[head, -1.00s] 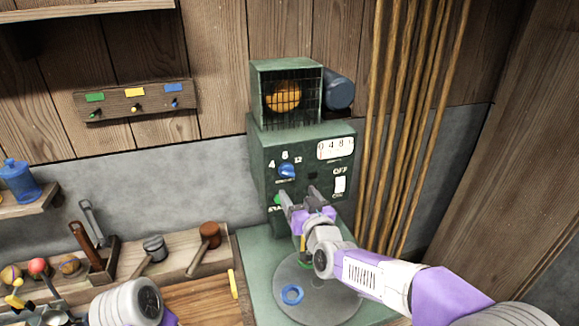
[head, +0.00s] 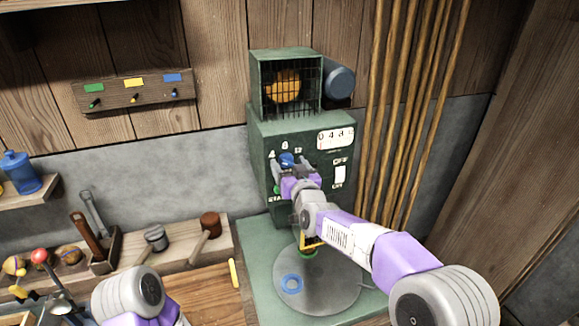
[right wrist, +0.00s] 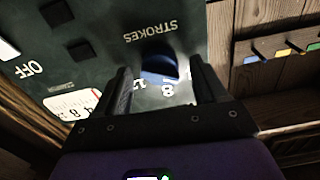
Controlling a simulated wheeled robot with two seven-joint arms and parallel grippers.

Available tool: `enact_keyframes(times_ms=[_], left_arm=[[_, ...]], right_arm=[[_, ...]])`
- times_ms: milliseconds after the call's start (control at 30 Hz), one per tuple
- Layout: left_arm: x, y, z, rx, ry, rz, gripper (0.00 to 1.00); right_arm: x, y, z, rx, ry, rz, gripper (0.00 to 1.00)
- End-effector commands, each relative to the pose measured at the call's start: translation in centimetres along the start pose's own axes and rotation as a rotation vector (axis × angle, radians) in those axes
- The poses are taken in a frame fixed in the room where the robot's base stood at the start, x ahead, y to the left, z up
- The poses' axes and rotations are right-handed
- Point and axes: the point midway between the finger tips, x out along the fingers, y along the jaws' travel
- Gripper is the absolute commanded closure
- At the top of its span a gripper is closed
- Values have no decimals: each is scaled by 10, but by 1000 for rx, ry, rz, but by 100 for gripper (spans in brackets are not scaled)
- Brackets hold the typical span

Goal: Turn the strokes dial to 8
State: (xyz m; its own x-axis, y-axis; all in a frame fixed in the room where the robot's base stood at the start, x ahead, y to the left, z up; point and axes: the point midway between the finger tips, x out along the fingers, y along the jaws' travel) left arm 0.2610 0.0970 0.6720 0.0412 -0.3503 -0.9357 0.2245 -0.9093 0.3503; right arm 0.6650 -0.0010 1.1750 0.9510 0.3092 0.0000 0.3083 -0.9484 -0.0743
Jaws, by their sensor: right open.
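The blue strokes dial (head: 287,160) is on the front of the green machine (head: 262,150), below the numbers 4, 8 and 12. My right gripper (head: 289,170) is open in front of it, partly covering its lower part. In the right wrist view the dial (right wrist: 160,64) lies between and just beyond the open fingertips of the gripper (right wrist: 163,78), under the upside-down word STROKES. I cannot tell whether a finger touches it, nor which number it points to. Of my left arm only a link shows at the lower left; its gripper is out of view.
A caged orange part (head: 285,88) sits on top.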

Motion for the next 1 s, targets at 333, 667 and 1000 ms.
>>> enact_keyframes(times_ms=[333, 667, 1000], left_arm=[[0, 0, 0, 0, 0, 0, 38], [3, -1, 0, 0, 0, 0, 38], [21, -8, -1, 0, 0, 0, 38]], right_arm=[[0, 0, 0, 0, 0, 0, 72], [0, 0, 0, 22, 1, 0, 85], [0, 1, 2, 211, 2, 0, 85]])
